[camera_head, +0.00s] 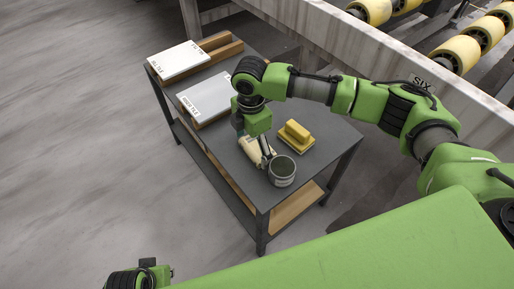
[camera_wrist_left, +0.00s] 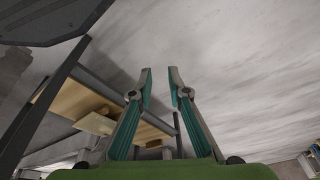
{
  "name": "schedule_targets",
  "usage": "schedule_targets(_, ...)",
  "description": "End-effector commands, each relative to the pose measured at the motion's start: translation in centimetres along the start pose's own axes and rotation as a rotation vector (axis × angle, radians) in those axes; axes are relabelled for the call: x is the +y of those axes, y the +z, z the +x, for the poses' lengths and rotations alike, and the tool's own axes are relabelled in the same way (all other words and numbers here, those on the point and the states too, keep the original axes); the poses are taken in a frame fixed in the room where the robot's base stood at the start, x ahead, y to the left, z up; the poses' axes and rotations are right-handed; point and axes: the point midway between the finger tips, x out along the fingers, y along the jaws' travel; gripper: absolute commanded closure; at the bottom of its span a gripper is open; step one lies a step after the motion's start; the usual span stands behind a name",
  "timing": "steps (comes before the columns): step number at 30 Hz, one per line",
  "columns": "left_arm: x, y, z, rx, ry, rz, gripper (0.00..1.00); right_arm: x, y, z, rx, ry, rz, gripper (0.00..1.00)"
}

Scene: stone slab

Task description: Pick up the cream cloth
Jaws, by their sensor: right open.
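The cream cloth (camera_head: 251,152) lies on the dark grey table, beside a grey round pot and partly hidden by my right gripper. My right gripper (camera_head: 264,152) points down at the cloth's right side. It is open, but contact with the cloth cannot be made out. My left gripper (camera_wrist_left: 160,70) shows in the left wrist view with its two teal-lined fingers apart and nothing between them. Part of my left arm shows at the bottom left of the head view.
The grey pot (camera_head: 282,172) stands close in front of the cloth. A yellow block-handled tool (camera_head: 296,137) lies to its right. Two boxed tile stacks (camera_head: 180,61) (camera_head: 205,97) sit at the table's far end. A roller conveyor (camera_head: 350,45) runs behind. The floor at left is clear.

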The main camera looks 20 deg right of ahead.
Motion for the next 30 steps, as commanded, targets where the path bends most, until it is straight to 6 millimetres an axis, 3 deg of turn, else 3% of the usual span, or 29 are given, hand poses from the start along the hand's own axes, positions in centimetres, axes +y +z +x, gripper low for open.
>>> schedule_targets(1, 0.0, 0.0, 0.0, 0.0, 0.0, 0.0, 0.84, 0.0, 0.0, 0.0, 0.0, 0.0, 0.0, 0.23)
schedule_targets(3, 0.0, 0.0, 0.0, 0.0, 0.0, 0.0, 0.84, 0.0, 0.0, 0.0, 0.0, 0.0, 0.0, 0.41)
schedule_targets(4, 0.0, 0.0, 0.0, 0.0, 0.0, 0.0, 0.84, 0.0, 0.0, 0.0, 0.0, 0.0, 0.0, 0.45)
schedule_targets(17, 0.0, 0.0, 0.0, 0.002, 0.0, 0.0, 0.84, 0.0, 0.0, -0.6, 0.0, 0.001, 0.0, 0.45)
schedule_targets(23, 0.1, 0.7, 2.0, -0.011, 0.002, 0.002, 0.84, 0.1, 0.0, -2.7, 0.001, 0.002, 0.001, 0.45)
schedule_targets(30, 0.3, 2.2, 4.7, -0.03, 0.004, 0.005, 0.84, 0.1, 0.0, -6.6, 0.001, 0.002, 0.0, 0.45)
